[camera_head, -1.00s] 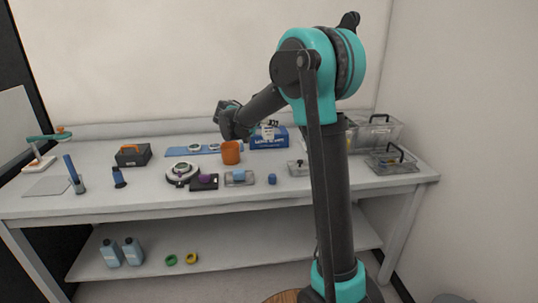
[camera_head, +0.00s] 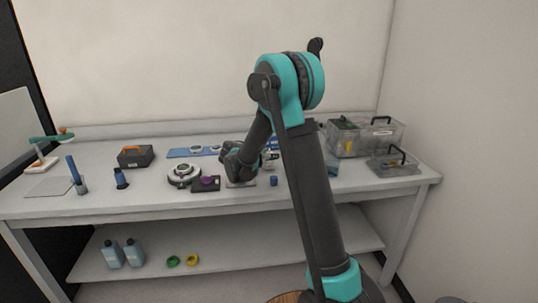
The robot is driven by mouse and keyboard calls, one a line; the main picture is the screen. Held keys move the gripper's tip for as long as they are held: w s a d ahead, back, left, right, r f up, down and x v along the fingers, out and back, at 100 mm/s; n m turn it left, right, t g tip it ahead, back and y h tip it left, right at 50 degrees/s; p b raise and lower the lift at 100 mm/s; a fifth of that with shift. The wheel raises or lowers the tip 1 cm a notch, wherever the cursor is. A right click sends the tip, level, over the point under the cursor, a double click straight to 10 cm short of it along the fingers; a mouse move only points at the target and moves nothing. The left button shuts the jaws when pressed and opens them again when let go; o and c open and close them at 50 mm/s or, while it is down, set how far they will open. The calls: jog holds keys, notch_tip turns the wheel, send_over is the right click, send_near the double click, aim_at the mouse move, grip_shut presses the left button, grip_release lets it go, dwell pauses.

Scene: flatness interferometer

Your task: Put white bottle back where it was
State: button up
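My gripper (camera_head: 267,158) is low over the middle of the workbench, pointing right, partly hidden by my own wrist and forearm. A small white shape at its fingertips looks like the white bottle (camera_head: 270,154), held between the dark fingers. It is small and partly covered, so I cannot tell whether its base touches the bench top.
Clear boxes (camera_head: 362,140) stand at right. A black case with an orange handle (camera_head: 135,157) stands at left.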

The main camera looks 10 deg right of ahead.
jog(key=shift+f, duration=0.1)
jog(key=o, duration=1.2)
jog(key=v, duration=1.2)
jog(key=s+d+f, duration=0.1)
jog(key=s+d, duration=0.1)
jog(key=s+d+f+n+g+y, duration=0.1)
jog(key=s+d, duration=0.2)
jog(key=s+d+f+n+g, duration=0.1)
jog(key=s+d, duration=0.1)
jog(key=d, duration=0.1)
jog(key=shift+s+d+f+y, duration=0.1)
jog(key=shift+s+d+y, duration=0.15)
jog(key=shift+y, duration=0.05)
jog(key=s+d+f+n+g+y, duration=0.1)
jog(key=s+f+n+y, duration=0.2)
jog(key=s, duration=1)
jog(key=s+d+f+n+g+y, duration=0.2)
jog(key=s+f+n+y, duration=0.2)
jog(key=s+f, duration=0.4)
jog(key=s, duration=0.5)
jog(key=shift+s+d+y, duration=0.2)
jog(key=shift+y, duration=0.2)
